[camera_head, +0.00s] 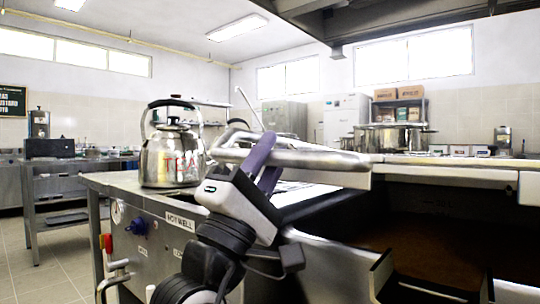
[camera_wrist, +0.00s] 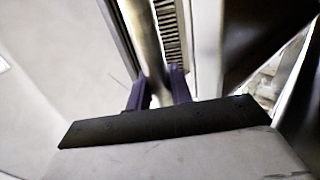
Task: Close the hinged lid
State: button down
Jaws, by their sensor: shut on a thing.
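My gripper (camera_head: 264,152) is in the middle of the head view, with purple fingers reaching up to a thick metal bar handle (camera_head: 320,158). In the wrist view the two fingers of my gripper (camera_wrist: 160,88) sit on either side of the bar (camera_wrist: 146,40), and they are shut on it. The bar appears to be the handle of the hinged lid, which seems raised above the dark opening of the cooking unit (camera_head: 300,207). The lid panel is nearly edge-on and partly hidden by the bar and my gripper, so its exact angle is hard to tell.
A steel kettle (camera_head: 172,157) with red letters stands on the counter just left of my gripper. The unit's front panel (camera_head: 150,235) has a gauge and knobs. A large pot (camera_head: 390,137) stands on the counter behind at right. Open floor (camera_head: 50,275) lies at lower left.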

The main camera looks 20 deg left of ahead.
jog(key=c, duration=1.3)
grip_release()
